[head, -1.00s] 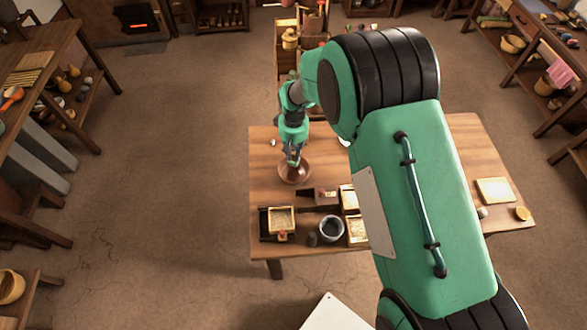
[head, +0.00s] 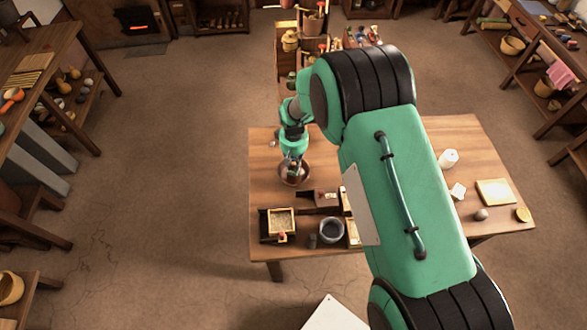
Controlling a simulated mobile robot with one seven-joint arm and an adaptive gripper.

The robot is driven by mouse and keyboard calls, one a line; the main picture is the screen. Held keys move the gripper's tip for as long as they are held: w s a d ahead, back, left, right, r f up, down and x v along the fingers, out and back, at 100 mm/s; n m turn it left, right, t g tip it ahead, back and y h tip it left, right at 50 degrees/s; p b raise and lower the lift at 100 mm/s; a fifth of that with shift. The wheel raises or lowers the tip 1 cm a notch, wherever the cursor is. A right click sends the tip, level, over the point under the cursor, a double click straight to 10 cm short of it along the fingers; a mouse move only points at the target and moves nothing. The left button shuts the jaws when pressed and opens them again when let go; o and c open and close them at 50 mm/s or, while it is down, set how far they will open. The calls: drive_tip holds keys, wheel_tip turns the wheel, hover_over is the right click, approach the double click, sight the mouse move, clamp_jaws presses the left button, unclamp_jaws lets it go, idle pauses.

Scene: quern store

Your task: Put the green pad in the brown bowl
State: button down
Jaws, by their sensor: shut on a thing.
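The brown bowl (head: 304,179) stands near the left side of the wooden table. My gripper (head: 294,172) points down over the bowl, with its fingertips at or just above the opening. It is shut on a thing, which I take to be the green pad. The pad is too small and too hidden by the fingers to make out. I cannot tell whether it touches the bowl.
On the table (head: 264,150), a tray with pale contents (head: 281,220), a dark round pot (head: 331,229) and a dark box (head: 327,198) stand in front of the bowl. A white cylinder (head: 448,158) and pale board (head: 494,192) lie right. My arm hides the middle.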

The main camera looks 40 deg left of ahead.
sight(293, 169)
drive_tip(key=shift+f, duration=1.85)
drive_tip(key=shift+f, duration=0.25)
drive_tip(key=c, duration=1.7)
unclamp_jaws()
drive_tip(key=shift+o, duration=0.2)
drive_tip(key=shift+r, duration=0.15)
wheel_tip(293, 169, up, 12)
drive_tip(key=shift+r, duration=0.1)
